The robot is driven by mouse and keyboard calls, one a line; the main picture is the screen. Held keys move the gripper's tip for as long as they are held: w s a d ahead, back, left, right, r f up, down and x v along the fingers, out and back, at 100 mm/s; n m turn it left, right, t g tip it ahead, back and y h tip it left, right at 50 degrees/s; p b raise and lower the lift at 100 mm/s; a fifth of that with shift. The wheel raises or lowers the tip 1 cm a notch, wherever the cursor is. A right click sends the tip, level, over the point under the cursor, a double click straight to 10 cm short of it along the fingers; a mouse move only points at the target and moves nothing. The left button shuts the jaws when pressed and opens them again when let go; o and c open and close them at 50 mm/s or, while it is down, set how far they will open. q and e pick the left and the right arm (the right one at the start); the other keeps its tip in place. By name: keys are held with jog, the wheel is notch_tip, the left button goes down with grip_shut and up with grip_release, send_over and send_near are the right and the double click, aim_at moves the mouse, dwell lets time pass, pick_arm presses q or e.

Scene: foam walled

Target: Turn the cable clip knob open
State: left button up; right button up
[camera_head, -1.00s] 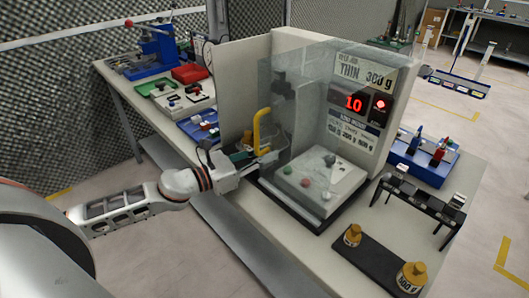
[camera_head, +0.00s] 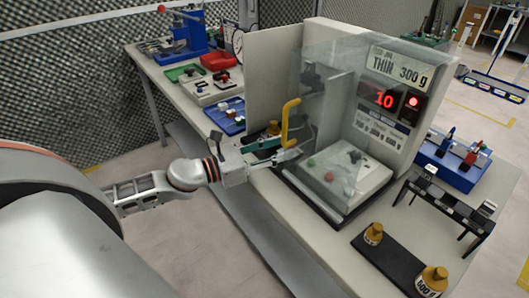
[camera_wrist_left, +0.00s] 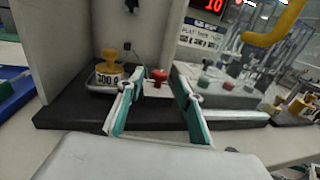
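A red knob (camera_wrist_left: 158,75) stands on a small white base in the left wrist view, at the rear of a dark plinth (camera_wrist_left: 70,110). It appears between my left gripper's fingers but beyond their tips. I cannot confirm that it is the cable clip knob. My left gripper (camera_wrist_left: 156,92) has teal-lined fingers spread apart with nothing between them. In the head view the left gripper (camera_head: 270,153) is beside the clear-walled station, below a yellow handle (camera_head: 288,122). The red knob is hard to make out there. My right gripper is not in view.
A brass 300 g weight (camera_wrist_left: 108,68) sits on a pan left of the red knob. A white box (camera_wrist_left: 220,88) with knobs stands to the right. A clear panel (camera_head: 335,110) and a beige upright board (camera_head: 270,80) bound the space.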

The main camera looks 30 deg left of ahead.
pick_arm(q)
jog(key=shift+v, duration=2.1)
